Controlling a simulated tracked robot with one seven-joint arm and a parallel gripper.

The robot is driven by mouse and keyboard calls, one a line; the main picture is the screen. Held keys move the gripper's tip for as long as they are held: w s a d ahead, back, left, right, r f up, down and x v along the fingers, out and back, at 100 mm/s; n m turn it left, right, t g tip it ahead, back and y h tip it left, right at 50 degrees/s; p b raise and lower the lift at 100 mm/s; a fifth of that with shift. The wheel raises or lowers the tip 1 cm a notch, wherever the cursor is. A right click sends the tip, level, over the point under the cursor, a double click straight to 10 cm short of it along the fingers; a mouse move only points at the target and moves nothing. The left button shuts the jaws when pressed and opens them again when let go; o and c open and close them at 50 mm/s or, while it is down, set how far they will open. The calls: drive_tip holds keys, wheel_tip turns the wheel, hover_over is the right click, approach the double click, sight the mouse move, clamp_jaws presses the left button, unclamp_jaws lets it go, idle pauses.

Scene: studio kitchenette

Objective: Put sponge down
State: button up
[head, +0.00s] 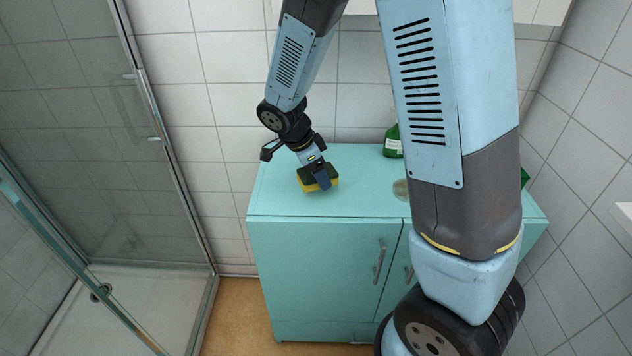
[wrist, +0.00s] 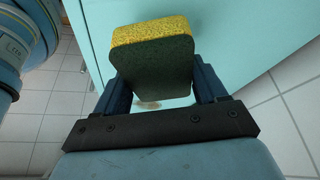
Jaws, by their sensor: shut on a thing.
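The sponge (head: 305,184), yellow with a dark green scouring side, is at the left part of the turquoise cabinet's top (head: 350,205) in the head view. My gripper (head: 320,176) is shut on it from above. In the wrist view the sponge (wrist: 152,52) sits between the two dark blue fingers of my gripper (wrist: 160,85), green face toward the camera and yellow edge outward. The sponge is low over the top; I cannot tell whether it touches the surface.
A green bottle (head: 393,142) stands at the back of the cabinet top. The top around the sponge is clear. A glass shower enclosure (head: 75,130) is at the left; tiled walls close the back and right.

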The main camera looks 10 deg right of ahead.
sight(316, 182)
drive_tip(key=shift+w+f, duration=0.4)
drive_tip(key=shift+f, duration=1.6)
drive_tip(key=o, duration=0.9)
drive_tip(key=shift+a, duration=0.1)
drive_tip(key=shift+o, duration=0.2)
